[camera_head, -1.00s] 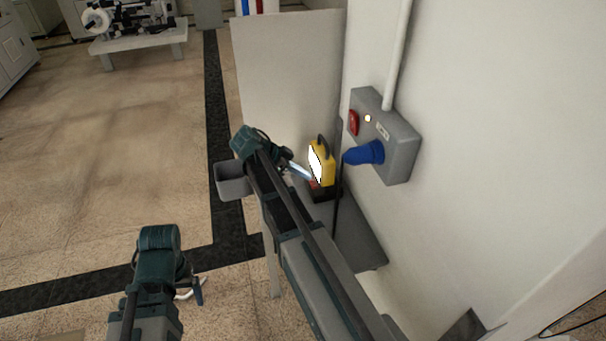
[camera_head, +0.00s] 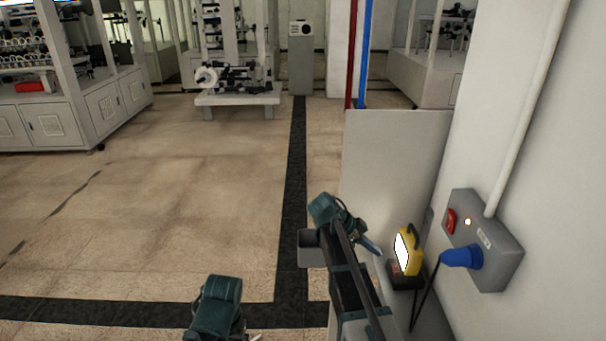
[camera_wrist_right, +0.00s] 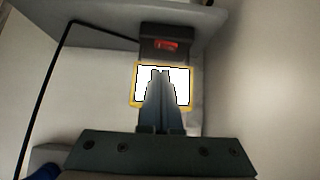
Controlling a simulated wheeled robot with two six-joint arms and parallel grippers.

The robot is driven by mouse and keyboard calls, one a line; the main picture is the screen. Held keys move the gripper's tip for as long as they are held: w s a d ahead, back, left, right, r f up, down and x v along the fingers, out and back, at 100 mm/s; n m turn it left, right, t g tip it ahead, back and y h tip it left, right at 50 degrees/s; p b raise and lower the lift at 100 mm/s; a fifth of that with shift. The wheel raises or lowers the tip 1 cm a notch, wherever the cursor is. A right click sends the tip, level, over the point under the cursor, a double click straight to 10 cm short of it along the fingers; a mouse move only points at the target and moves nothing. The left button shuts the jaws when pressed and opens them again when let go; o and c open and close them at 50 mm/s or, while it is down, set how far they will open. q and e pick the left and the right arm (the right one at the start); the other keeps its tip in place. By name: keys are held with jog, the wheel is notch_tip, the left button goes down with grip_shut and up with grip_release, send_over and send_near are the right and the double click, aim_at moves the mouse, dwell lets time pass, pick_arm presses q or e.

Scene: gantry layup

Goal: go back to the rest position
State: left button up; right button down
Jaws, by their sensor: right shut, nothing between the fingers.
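My right gripper (camera_head: 374,247) shows in the head view at the end of my right arm, in front of the yellow device. In the right wrist view its two fingers (camera_wrist_right: 160,74) lie together, shut and empty. They overlap the white face of the yellow-framed device (camera_wrist_right: 135,100); I cannot tell whether they touch it. In the head view that yellow device (camera_head: 414,262) stands with a dark handle on top. My left gripper (camera_head: 256,338) barely shows at the bottom edge, mostly cut off, so its opening is unclear.
A grey wall box (camera_head: 498,272) with a blue plug (camera_head: 462,258) and red switch is at the right. A pale panel (camera_head: 390,160) stands behind the device. A small grey bin (camera_head: 312,250) is beside my right arm. Open floor (camera_head: 170,190) lies left.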

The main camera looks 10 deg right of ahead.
jog(key=s+a+f+n+y+b, duration=0.2)
jog(key=s+a+f+n, duration=0.2)
jog(key=s+a+n, duration=0.2)
jog(key=s+a+f+n+t+y+b, duration=0.1)
jog(key=s+a+f+n+y+b, duration=0.2)
jog(key=a+n, duration=0.7)
jog(key=s+a+f+n+t+y+b, duration=0.1)
jog(key=s+a+f+n, duration=0.6)
jog(key=a, duration=0.9)
jog(key=shift+s+f+n+y+b, duration=0.2)
jog(key=shift+s+n+y+b, duration=0.55)
jog(key=shift+b, duration=0.25)
